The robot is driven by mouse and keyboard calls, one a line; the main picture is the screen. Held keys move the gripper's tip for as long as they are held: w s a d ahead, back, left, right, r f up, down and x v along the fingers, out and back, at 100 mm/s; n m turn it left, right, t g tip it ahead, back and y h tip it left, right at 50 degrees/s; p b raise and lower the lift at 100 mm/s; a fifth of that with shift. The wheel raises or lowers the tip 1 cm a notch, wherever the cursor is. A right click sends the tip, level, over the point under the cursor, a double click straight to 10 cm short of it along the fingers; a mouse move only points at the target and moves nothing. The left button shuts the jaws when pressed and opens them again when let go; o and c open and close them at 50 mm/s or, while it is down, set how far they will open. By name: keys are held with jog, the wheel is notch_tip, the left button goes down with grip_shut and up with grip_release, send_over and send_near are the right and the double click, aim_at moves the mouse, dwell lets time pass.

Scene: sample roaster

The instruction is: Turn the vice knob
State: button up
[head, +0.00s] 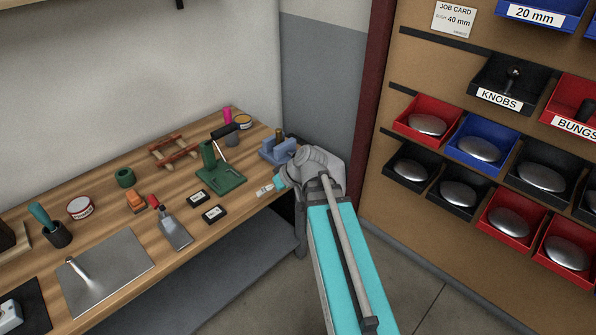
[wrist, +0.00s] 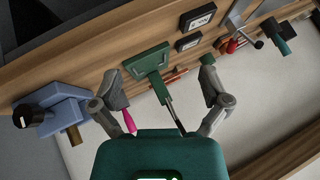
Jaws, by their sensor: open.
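The vice is a blue-grey block at the far right end of the bench in the head view (head: 272,152), partly hidden by my arm. It shows at the left in the wrist view (wrist: 58,103). A dark round knob with a pale end face (wrist: 24,117) sticks out from its left side there; I cannot make this knob out in the head view. My gripper (wrist: 160,70) is open and empty, its two fingers apart. The vice and knob lie left of the left finger, not between the fingers.
A green stand (head: 219,177) is beside the vice and shows beyond my fingers in the wrist view (wrist: 148,61). Bin racks (head: 476,147) stand at right.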

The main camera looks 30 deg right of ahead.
jog(key=w+d+f+t+b, duration=0.1)
jog(key=d+f+t+b, duration=0.1)
jog(key=d+t+b, duration=0.2)
jog(key=w+d+f+t+b, duration=0.1)
jog(key=d+t+b, duration=0.3)
jog(key=d+b, duration=0.4)
jog(key=w+d+f+t+b, duration=0.2)
jog(key=d+b, duration=0.5)
jog(key=d, duration=0.4)
jog(key=shift+f+m+t, duration=0.3)
jog(key=shift+f+t, duration=0.45)
jog(key=shift+t, duration=0.25)
jog(key=shift+w+a, duration=0.15)
jog(key=shift+w, duration=0.05)
jog(key=shift+x, duration=6.75)
jog(key=shift+f, duration=0.15)
jog(key=c, duration=1.1)
jog(key=shift+c, duration=0.2)
